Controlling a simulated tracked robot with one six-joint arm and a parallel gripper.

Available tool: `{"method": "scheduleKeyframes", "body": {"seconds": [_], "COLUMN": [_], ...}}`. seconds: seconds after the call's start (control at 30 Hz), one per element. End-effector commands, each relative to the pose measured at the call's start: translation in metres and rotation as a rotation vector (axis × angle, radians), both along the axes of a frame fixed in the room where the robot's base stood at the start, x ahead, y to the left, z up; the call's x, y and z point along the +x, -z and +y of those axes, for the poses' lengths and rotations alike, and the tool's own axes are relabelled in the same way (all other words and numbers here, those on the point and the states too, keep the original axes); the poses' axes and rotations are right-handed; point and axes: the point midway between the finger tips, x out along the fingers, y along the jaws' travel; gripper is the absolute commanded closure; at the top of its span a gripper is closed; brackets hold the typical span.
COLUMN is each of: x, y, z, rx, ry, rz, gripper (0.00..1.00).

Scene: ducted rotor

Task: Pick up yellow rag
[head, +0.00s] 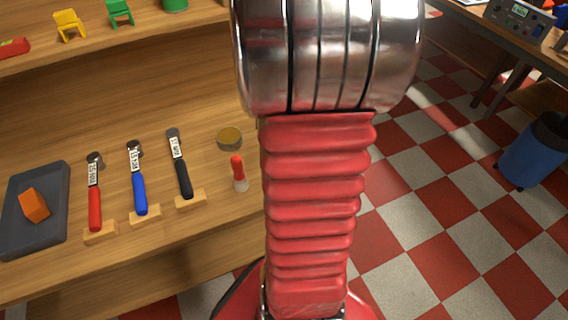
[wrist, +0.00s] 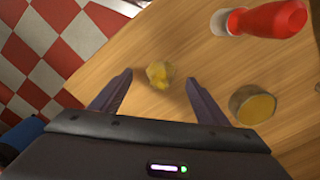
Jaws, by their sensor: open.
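In the wrist view a small crumpled yellow rag (wrist: 158,75) lies on the wooden shelf top, between and beyond the fingertips of my gripper (wrist: 157,85). My gripper is open and empty, with one dark finger on each side of the rag. I cannot tell how high the fingers are above the wood. In the head view the rag does not show, and my own arm covers the middle of the picture.
A red bottle (wrist: 268,20) with a white end and a round tin (wrist: 252,105) with yellow contents stand to the right of the rag. Several tools with coloured handles (head: 138,190) and a dark tray (head: 35,210) with an orange block occupy the shelf. A blue bin (head: 530,152) stands on the checkered floor.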

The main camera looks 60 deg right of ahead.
Motion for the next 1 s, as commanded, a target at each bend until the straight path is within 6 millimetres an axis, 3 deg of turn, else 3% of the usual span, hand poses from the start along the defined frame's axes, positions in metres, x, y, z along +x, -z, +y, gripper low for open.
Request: {"method": "scheduleKeyframes", "body": {"seconds": [0.2, 0.73, 1.0], "x": [0.0, 0.0, 0.0], "y": [0.019, 0.019, 0.019], "z": [0.0, 0.0, 0.001], "rx": [0.001, 0.0, 0.0], "ry": [0.0, -0.001, -0.001], "rz": [0.0, 0.0, 0.0], "gripper": [0.31, 0.31, 0.5]}}
